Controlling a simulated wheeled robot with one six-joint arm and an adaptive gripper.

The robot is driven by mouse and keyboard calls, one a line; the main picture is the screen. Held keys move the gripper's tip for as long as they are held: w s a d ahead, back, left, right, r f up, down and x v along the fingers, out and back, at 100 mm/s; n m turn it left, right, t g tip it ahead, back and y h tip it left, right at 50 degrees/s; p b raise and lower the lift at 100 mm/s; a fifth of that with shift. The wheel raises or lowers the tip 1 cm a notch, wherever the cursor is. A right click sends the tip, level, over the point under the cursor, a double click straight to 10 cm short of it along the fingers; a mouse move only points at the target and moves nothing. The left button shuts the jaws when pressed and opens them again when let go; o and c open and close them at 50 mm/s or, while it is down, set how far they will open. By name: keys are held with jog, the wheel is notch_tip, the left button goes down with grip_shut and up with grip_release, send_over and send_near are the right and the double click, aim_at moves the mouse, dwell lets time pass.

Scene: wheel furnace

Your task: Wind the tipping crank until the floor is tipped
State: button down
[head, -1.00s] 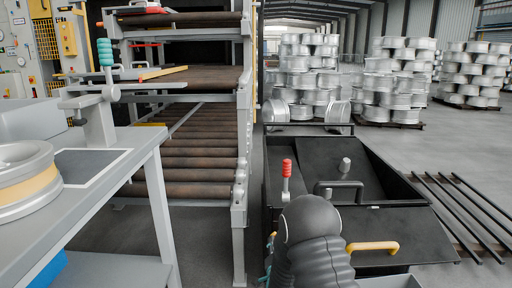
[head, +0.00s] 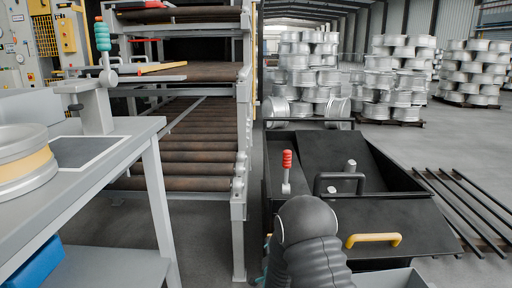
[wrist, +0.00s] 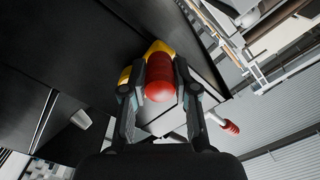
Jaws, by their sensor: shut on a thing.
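In the wrist view my gripper (wrist: 160,88) is shut on a rounded red grip (wrist: 159,79), with a finger on each side. Yellow parts show right behind this grip; I take it for the tipping crank's handle, but its arm is hidden. In the head view my dark ribbed wrist hides the gripper and the held grip. Beyond it stands a black open-topped box (head: 392,155) with a sloping black panel (head: 345,150) inside. I cannot tell whether that panel is the floor.
A red-topped lever (head: 287,160) stands upright at the box's left. A yellow handle (head: 373,240) lies on its front plate. A roller rack (head: 185,150) and a grey bench (head: 85,180) with a wheel (head: 22,165) stand left. Black bars (head: 465,205) lie right.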

jog(key=d+f, duration=0.1)
jog(key=f, duration=0.1)
jog(key=shift+d+f, duration=0.4)
jog(key=shift+r, duration=0.1)
jog(key=d, duration=0.1)
jog(key=d+f, duration=0.1)
jog(key=shift+w+d+f, duration=0.1)
jog(key=shift+d+f, duration=0.15)
jog(key=shift+d, duration=0.1)
jog(key=d, duration=0.3)
jog(key=shift+r, duration=0.2)
dwell(0.3)
